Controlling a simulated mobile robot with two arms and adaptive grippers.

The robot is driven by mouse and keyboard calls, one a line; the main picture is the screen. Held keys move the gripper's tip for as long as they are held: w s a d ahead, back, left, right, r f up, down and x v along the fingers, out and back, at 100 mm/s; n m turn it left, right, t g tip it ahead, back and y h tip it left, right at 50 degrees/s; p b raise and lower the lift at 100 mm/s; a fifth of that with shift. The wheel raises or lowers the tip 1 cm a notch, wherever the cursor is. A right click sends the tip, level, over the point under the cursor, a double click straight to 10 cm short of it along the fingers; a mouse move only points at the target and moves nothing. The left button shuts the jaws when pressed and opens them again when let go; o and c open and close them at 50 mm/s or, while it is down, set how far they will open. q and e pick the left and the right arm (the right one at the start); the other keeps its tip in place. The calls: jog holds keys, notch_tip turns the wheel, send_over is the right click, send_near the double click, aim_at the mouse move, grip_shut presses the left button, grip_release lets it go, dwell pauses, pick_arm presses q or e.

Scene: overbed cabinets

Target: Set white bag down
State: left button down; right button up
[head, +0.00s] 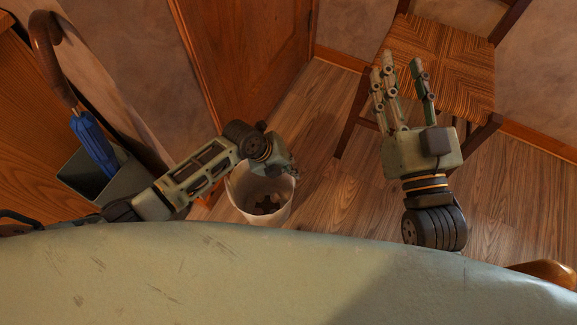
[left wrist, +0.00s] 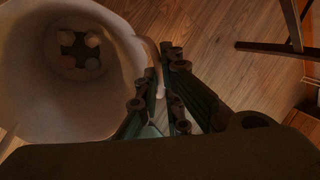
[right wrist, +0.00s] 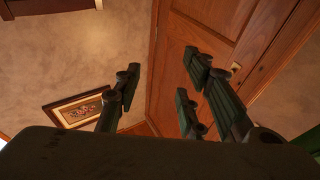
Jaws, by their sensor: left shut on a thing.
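The white bag (head: 240,190) is an open, round-mouthed container below my left arm in the head view. Several small things lie at its bottom. My left gripper (head: 288,168) is shut on the bag's rim; in the left wrist view the fingers (left wrist: 158,82) pinch the rim at the right side of the bag (left wrist: 105,95). The bag looks roughly upright over the wood floor; I cannot tell whether its base touches it. My right gripper (head: 402,72) is open and empty, fingers pointing up, in front of the chair.
A woven-seat chair (head: 440,62) stands at upper right. A wooden door (head: 245,50) is behind. A grey bin (head: 85,180) with a blue umbrella (head: 92,145) stands at left. Bare wood floor (head: 340,200) lies between the bag and my right arm.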

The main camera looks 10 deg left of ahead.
pick_arm(q)
jog(key=c, duration=1.9)
grip_release()
jog(key=shift+a+r, duration=0.1)
